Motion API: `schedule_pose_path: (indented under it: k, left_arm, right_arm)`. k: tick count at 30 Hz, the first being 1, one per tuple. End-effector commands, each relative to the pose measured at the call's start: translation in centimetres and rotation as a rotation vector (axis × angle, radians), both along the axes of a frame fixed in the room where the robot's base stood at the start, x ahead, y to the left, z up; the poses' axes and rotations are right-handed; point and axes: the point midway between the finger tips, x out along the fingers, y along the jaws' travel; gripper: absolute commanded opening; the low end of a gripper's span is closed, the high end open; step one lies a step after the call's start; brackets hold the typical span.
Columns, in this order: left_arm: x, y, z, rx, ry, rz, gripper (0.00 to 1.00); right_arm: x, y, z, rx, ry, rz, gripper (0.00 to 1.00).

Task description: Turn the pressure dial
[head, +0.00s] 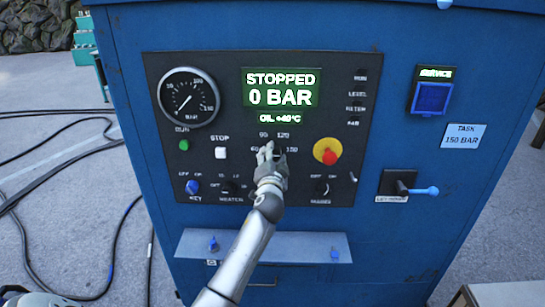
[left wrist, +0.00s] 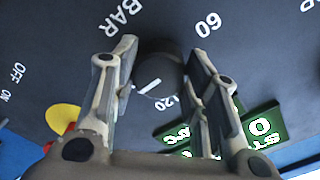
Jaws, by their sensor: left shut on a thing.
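The pressure dial (left wrist: 160,68) is a dark round knob with a white pointer line, seen between my fingers in the left wrist view. The pointer lies near the 120 mark; its exact setting is hard to read. My left gripper (head: 268,152) is shut on the dial, which it mostly hides in the head view. It also shows in the left wrist view (left wrist: 163,75), one finger on each side of the knob. The display (head: 281,88) reads STOPPED, 0 BAR. A blue sign (head: 463,137) reads TASK 150 BAR. My right gripper is not in view.
The black panel also holds a round gauge (head: 189,98), a red emergency button on yellow (head: 327,151), a white stop button (head: 221,153) and a blue key switch (head: 192,187). A blue-tipped lever (head: 422,190) sticks out at right. A shelf (head: 300,246) juts out below.

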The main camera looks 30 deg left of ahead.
Motion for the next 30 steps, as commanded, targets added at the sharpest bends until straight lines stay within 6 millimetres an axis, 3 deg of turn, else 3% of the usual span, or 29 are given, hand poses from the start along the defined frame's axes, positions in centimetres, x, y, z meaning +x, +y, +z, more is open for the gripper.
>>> schedule_pose_path:
  k: [14,15,20,30]
  left_arm:
    - [0.0,-0.03,-0.13,0.015,0.012,0.0,0.18]
    - [0.0,-0.03,-0.13,0.015,0.012,0.0,0.43]
    - [0.0,-0.04,-0.1,0.014,0.01,0.0,0.63]
    - [-0.08,-0.08,-0.05,0.012,0.009,-0.001,0.63]
  right_arm:
    - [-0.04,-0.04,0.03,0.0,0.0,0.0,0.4]
    - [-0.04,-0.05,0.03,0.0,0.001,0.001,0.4]
    - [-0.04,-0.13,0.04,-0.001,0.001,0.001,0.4]
    - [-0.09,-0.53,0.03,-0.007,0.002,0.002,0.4]
